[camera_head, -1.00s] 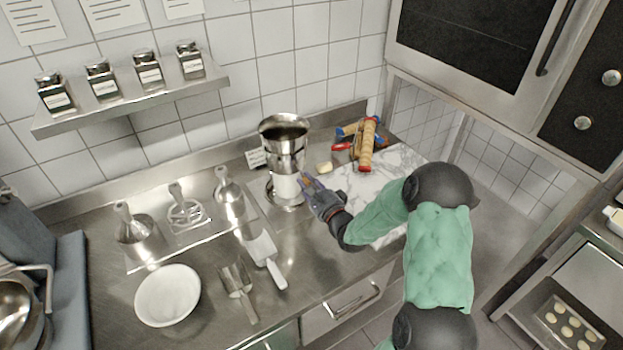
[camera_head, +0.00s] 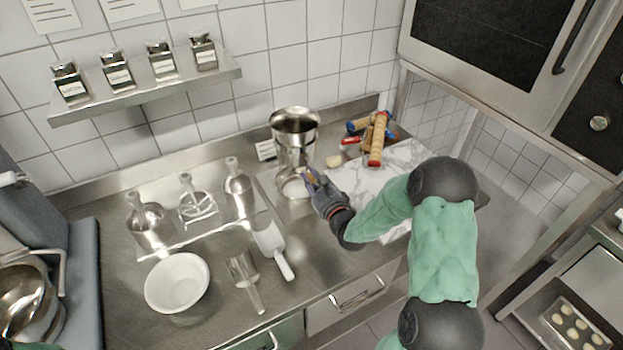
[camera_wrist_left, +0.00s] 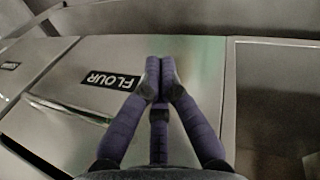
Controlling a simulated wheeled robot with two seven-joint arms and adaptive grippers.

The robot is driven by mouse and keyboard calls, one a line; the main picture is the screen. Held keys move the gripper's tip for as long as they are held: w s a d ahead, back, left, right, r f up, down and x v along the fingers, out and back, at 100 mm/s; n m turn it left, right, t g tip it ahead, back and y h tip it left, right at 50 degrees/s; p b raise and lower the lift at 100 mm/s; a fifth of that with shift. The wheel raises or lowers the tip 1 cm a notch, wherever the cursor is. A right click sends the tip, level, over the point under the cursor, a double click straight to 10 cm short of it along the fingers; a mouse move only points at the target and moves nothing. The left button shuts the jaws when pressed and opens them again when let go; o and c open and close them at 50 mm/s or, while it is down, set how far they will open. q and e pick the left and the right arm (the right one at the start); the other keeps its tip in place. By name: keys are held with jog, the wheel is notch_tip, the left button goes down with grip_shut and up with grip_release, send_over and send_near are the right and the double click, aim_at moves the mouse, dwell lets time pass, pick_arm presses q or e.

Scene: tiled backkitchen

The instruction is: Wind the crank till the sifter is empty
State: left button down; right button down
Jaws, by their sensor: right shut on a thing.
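The sifter (camera_head: 294,128) is a shiny metal cylinder with a flared open top, upright near the back of the steel counter. The part of its inside that shows looks dark; how much is left in it I cannot tell. White material (camera_head: 292,187) shows below it. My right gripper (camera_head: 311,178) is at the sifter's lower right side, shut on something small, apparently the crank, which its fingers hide. My left gripper (camera_wrist_left: 157,66) shows only in the left wrist view, with its fingertips together and nothing visible between them, above a steel surface with a FLOUR label (camera_wrist_left: 110,79).
A white bowl (camera_head: 177,283), a steel scoop (camera_head: 243,270) and a white-handled scraper (camera_head: 271,243) lie in front. A shelf of jars (camera_head: 145,92) hangs behind.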

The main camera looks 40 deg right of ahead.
jog(key=shift+f, duration=0.15)
jog(key=c, duration=1.1)
grip_release()
jog(key=s+a, duration=0.1)
jog(key=s, duration=1.1)
jog(key=shift+a, duration=0.3)
